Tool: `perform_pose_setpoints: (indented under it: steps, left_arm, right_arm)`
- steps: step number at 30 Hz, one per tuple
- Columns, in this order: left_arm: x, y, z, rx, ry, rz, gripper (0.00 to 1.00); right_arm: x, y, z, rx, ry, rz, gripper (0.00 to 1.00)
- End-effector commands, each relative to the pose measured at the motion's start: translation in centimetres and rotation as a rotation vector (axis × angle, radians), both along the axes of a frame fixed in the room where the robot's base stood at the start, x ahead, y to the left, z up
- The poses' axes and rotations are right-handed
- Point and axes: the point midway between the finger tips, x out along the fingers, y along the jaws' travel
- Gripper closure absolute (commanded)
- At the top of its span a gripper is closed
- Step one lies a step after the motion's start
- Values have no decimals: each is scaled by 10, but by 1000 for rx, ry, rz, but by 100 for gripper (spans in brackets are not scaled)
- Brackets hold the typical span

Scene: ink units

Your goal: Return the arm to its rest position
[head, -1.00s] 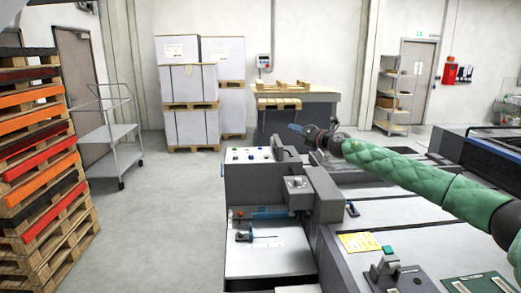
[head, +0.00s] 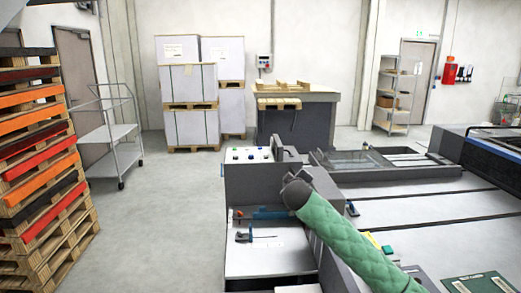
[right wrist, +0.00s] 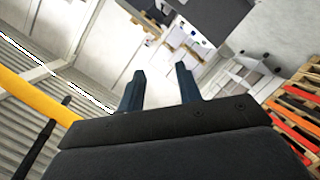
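My right arm in its green sleeve (head: 335,228) comes in from the lower right of the head view and stands over the near end of the grey press (head: 430,205). Its dark wrist end (head: 297,190) is beside the control console; the gripper itself is hidden there. In the right wrist view my right gripper (right wrist: 160,72) has its two dark blue fingers apart, with nothing between them. That view is strongly tilted and shows the room beyond the fingers. My left gripper is in neither view.
The console (head: 250,180) and a ledge with a small blue-handled tool (head: 245,236) lie left of the arm. Stacked pallets (head: 40,150) and a trolley (head: 110,135) stand at the left. Wrapped stacks (head: 190,85) stand at the back. The floor between is clear.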

Motion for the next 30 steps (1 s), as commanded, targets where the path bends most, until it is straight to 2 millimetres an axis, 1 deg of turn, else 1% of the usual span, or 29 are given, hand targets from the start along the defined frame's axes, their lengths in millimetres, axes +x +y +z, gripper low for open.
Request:
perform_pose_setpoints:
  steps: [1,9,12,14,15,20,26,30]
  left_arm:
    - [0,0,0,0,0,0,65]
    - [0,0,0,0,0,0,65]
    - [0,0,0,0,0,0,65]
    - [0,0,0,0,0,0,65]
    - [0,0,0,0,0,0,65]
    - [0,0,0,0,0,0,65]
    - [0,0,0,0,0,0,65]
    - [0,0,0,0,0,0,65]
  right_arm:
    - [-11,1,-22,39,47,-8,65]
    - [-67,-2,-114,211,253,-44,65]
    - [-88,-4,-146,270,316,-54,65]
    - [-101,-5,-165,303,349,-58,65]
    - [-110,-6,-178,326,371,-61,65]
    - [-146,-11,-227,407,447,-78,65]
    - [-197,-21,-290,491,542,-122,65]
    - [-236,-31,-335,536,605,-164,65]
